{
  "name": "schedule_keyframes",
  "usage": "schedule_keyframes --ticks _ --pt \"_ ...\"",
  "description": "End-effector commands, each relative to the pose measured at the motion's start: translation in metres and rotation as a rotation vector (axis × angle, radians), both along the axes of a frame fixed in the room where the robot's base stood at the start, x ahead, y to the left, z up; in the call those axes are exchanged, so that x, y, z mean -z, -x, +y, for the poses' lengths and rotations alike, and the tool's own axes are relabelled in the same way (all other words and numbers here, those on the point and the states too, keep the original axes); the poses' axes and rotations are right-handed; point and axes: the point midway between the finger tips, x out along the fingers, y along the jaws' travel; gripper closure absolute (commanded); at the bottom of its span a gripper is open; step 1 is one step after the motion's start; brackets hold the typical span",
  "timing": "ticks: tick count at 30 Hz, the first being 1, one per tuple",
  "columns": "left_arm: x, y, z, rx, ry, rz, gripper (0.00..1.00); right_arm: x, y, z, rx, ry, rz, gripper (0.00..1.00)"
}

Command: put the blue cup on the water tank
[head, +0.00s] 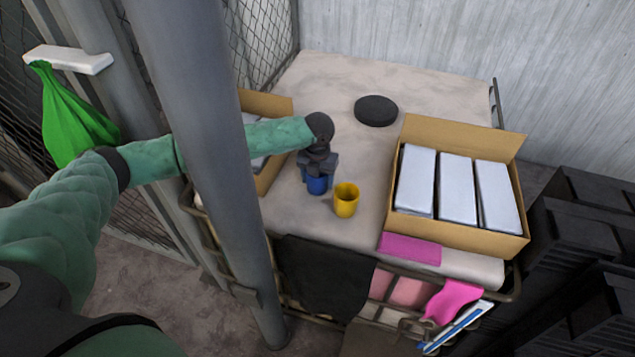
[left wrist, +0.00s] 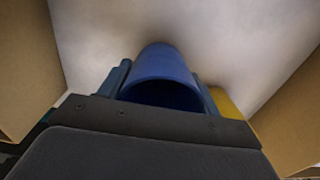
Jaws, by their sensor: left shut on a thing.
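The blue cup (head: 317,185) is between the fingers of my left gripper (head: 317,172), which is shut on it. The gripper reaches in from the left and comes down on the cup from above, hiding its upper part. In the left wrist view the blue cup (left wrist: 164,80) shows between the fingertips (left wrist: 160,85). The water tank (head: 330,90) appears to be the broad, pale, flat-topped block in a metal frame. The cup is over its top; I cannot tell whether it touches the surface. My right gripper is not in view.
A yellow cup (head: 346,200) stands close right of the blue cup. An open carton (head: 460,235) with white boxes is at right, another carton (head: 272,178) at left. A black disc (head: 376,111) lies behind. A grey post (head: 215,150) stands in front of my left arm.

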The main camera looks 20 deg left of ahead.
Motion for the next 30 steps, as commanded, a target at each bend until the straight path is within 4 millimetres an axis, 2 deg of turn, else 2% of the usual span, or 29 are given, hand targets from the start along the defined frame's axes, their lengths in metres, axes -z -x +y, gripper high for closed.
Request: schedule_keyframes --ticks 16,17,19,30 --pt "0.0061 -0.0001 -0.0002 0.0 0.0 0.0 0.65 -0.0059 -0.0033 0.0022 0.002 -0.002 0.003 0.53" --pt "0.0057 -0.0002 -0.0002 0.0 0.0 0.0 0.31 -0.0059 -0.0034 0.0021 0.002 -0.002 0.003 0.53" --pt "0.0057 -0.0001 -0.0002 0.0 0.0 0.0 0.17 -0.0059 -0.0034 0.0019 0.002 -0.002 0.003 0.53" --pt "0.0021 -0.0003 -0.0003 0.0 0.001 -0.001 0.15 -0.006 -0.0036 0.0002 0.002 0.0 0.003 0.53"
